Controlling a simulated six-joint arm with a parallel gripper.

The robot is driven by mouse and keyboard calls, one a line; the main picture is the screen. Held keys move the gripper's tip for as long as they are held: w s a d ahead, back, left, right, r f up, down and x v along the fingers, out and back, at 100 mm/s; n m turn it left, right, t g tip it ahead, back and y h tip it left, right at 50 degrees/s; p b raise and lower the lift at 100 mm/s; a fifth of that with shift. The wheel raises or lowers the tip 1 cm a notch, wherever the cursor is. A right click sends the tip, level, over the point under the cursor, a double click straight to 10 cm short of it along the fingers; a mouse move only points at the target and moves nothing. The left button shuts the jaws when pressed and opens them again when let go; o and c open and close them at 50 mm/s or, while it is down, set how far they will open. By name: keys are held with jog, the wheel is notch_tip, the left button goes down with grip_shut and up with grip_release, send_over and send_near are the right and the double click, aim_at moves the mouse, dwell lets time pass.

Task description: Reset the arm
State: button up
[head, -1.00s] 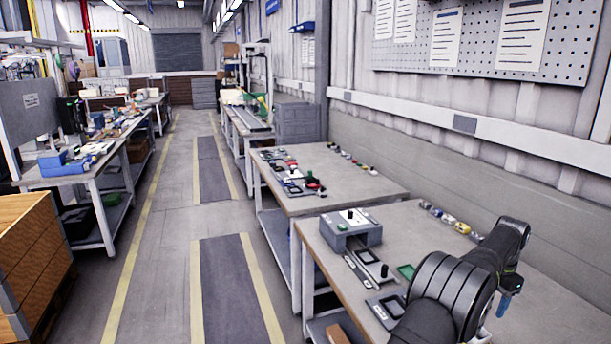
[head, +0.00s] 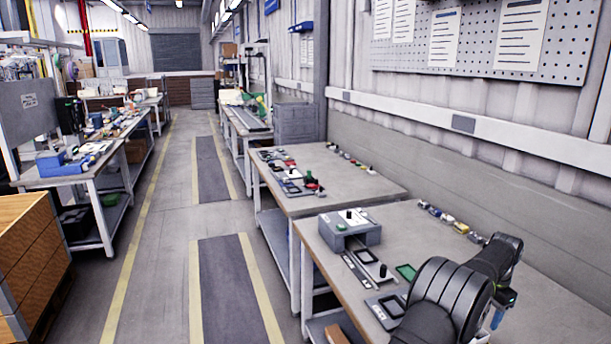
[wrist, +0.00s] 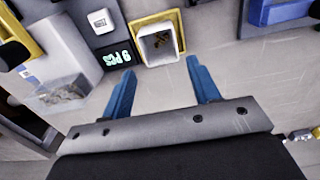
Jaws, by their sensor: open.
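My gripper (wrist: 160,82) shows in the wrist view with its two blue fingers spread well apart. Nothing is between them. The fingers point toward a small yellow-edged bin (wrist: 160,42) on the grey table. In the head view my black arm is bent at the lower right, over the near workbench (head: 372,215); only a little blue of the gripper shows there, partly hidden behind the arm.
A counter display (wrist: 117,57) and a clear box of small parts (wrist: 58,94) lie left of the bin. A grey fixture box (head: 350,232) and a green-lined tray (head: 406,271) stand on the near bench. Several small items line its back edge. The aisle at left is clear.

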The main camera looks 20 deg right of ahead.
jog(key=w+a+r+n, duration=0.2)
jog(key=w+a+n, duration=0.1)
jog(key=w+a, duration=0.85)
jog(key=w+a+r+n, duration=0.2)
jog(key=w+a+n, duration=0.1)
jog(key=w+a, duration=0.85)
jog(key=w+a+n, duration=0.2)
jog(key=a, duration=1.3)
jog(key=w+a+n, duration=0.2)
jog(key=a+n, duration=0.1)
jog(key=a, duration=1.2)
jog(key=shift+w+a+r+n, duration=0.15)
jog(key=shift+a+r+n, duration=0.1)
jog(key=shift+r+n, duration=0.1)
jog(key=shift+d, duration=0.1)
